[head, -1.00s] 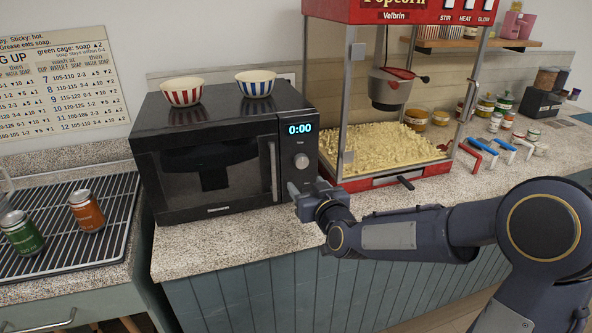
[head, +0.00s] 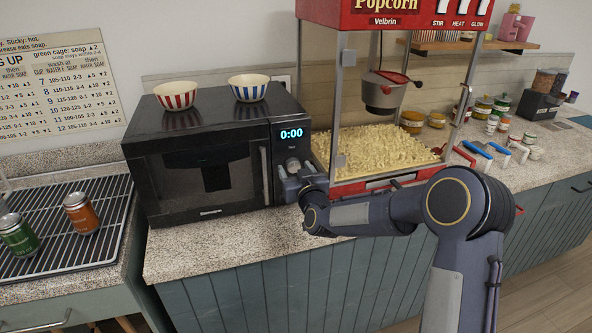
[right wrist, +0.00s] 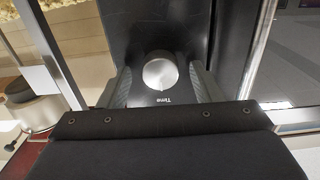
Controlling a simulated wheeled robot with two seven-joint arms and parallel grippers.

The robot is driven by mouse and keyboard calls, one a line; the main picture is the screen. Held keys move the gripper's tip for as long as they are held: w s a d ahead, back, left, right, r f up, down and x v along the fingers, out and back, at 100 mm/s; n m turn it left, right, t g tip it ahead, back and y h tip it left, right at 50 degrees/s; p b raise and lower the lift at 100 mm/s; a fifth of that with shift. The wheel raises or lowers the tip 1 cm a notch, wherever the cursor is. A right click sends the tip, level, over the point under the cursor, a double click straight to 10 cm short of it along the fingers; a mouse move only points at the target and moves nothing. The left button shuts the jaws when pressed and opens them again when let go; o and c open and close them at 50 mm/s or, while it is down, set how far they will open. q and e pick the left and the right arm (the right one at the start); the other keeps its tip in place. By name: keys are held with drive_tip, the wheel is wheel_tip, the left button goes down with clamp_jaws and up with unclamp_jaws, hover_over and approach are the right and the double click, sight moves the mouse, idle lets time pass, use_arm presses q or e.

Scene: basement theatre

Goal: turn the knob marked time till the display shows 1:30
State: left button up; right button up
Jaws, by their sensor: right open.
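The black microwave (head: 205,205) stands on the speckled counter. Its display (head: 291,133) shows 0:00 in blue digits. The round silver time knob (head: 293,164) is below the display, partly hidden by my right gripper in the head view. My right gripper (head: 290,170) is in front of the knob, coming in from the right. In the right wrist view the knob (right wrist: 160,72) sits between the two open fingers, with the label "Time" beside it; the fingers show a gap on each side. I cannot tell how deep the fingers reach around it. My left gripper is not in view.
Two striped bowls, one red (head: 176,95) and one blue (head: 248,87), stand on the microwave. The red popcorn machine (head: 385,14) is close on the right. The microwave's upright door handle (head: 265,176) is left of the knob.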

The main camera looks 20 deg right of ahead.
drive_tip(key=c, duration=1)
drive_tip(key=shift+f+m+b, duration=0.1)
drive_tip(key=shift+m+b, duration=0.2)
drive_tip(key=shift+b, duration=0.3)
drive_tip(key=m+b, duration=0.9)
drive_tip(key=b, duration=0.3)
drive_tip(key=shift+f+m+b, duration=0.1)
drive_tip(key=shift+m+b, duration=0.3)
drive_tip(key=m+b, duration=0.2)
drive_tip(key=m, duration=0.1)
drive_tip(key=shift+m+b, duration=0.3)
drive_tip(key=shift+r+m+b, duration=0.2)
drive_tip(key=shift+m+b, duration=0.8)
drive_tip(key=shift+m, duration=0.9)
